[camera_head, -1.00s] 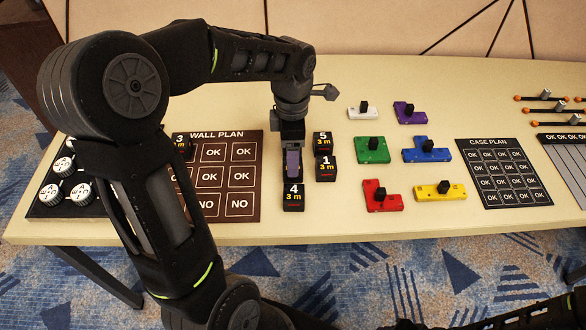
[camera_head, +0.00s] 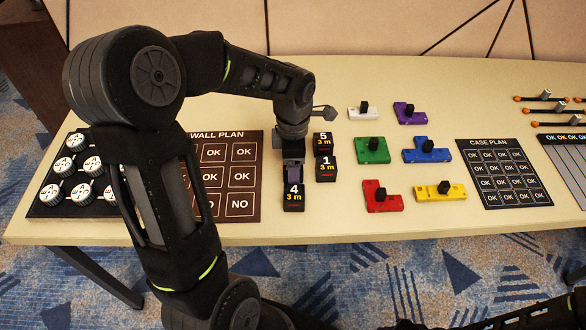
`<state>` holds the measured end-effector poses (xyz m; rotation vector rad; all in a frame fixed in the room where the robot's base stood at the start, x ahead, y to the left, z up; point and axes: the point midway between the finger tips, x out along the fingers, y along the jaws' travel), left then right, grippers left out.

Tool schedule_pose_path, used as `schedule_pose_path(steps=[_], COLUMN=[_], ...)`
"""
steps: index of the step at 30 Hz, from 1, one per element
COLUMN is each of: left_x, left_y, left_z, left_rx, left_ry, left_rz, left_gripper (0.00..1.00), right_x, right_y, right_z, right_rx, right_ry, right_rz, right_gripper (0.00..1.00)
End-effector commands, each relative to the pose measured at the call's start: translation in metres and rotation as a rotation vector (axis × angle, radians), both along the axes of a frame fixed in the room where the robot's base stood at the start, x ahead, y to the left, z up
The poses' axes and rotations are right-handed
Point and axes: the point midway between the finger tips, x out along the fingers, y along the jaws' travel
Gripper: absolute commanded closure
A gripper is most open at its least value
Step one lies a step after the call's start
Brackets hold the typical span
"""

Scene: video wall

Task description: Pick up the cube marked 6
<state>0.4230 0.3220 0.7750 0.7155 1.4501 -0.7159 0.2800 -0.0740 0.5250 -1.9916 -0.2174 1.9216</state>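No face marked 6 can be read in the head view. My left gripper (camera_head: 292,178) points down at the table, just behind the cube marked 4 (camera_head: 293,198) and left of the cube marked 1 (camera_head: 326,168). The cube marked 5 (camera_head: 323,143) stands behind the cube marked 1. These cubes are black with yellow print. The gripper and wrist hide the spot behind the cube marked 4, so I cannot tell whether a cube is between the fingers or whether they are open.
The brown wall plan board (camera_head: 255,190) lies left of the gripper, partly behind my arm. Several coloured blocks with black knobs, such as the green one (camera_head: 372,155), lie to the right. The case plan board (camera_head: 502,175) is farther right. White round pieces (camera_head: 65,167) sit at left.

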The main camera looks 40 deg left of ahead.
Motion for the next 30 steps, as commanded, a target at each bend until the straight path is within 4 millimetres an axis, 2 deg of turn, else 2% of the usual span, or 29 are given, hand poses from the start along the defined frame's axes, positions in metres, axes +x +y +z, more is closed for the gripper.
schedule_pose_path(steps=[10,30], left_x=[0.0002,0.0002], left_y=[0.0000,0.0000], left_z=[0.0004,0.0004], left_rx=[0.001,0.001], left_ry=[-0.001,-0.001], left_rz=[0.000,0.000], left_gripper=[0.32,0.87], right_x=[0.0000,0.0000], right_y=[0.0000,0.0000], right_z=[0.0000,0.0000], right_rx=[0.000,0.000], right_ry=[0.000,0.000], right_rz=[0.000,0.000], right_gripper=[0.64,0.64])
